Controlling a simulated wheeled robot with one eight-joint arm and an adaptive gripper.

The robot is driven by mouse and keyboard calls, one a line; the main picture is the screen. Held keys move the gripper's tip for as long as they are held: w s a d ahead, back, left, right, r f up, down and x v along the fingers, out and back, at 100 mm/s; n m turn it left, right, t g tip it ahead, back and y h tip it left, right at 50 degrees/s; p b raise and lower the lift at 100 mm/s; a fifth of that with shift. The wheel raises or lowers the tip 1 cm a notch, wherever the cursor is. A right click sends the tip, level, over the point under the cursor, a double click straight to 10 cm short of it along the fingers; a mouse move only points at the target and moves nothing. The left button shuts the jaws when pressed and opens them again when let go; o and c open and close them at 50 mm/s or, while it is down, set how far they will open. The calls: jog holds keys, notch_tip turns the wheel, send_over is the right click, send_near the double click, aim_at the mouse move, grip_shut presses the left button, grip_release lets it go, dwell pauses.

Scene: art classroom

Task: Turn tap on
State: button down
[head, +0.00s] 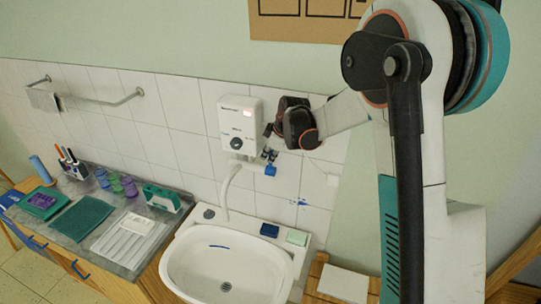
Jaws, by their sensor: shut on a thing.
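A white wall-mounted water heater box (240,128) with a dark round knob hangs above the sink. A white curved tap spout (229,188) runs down from it over the white basin (170,268). My gripper (268,154) is just right of the box's lower edge, with its dark fingers pointing down and left. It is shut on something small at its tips. A small blue piece (270,171) shows right at the fingertips, and it may be the tap's handle. The fingers hide most of the contact. No water shows from the spout.
A counter at left holds a green cloth (81,218), a white ribbed tray (128,240), several colored cups and brushes. A towel rail (97,101) is on the tiled wall.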

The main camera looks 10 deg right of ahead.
jog(key=t+b, duration=0.1)
jog(key=s+a+t+h+b, duration=0.1)
jog(key=shift+s+f+n+b, duration=0.15)
jog(key=shift+s+n+b, duration=0.1)
jog(key=shift+n+b, duration=0.1)
jog(key=c, duration=1.6)
grip_release()
jog(key=v, duration=1.2)
jog(key=shift+s+f, duration=0.15)
jog(key=shift+f, duration=0.05)
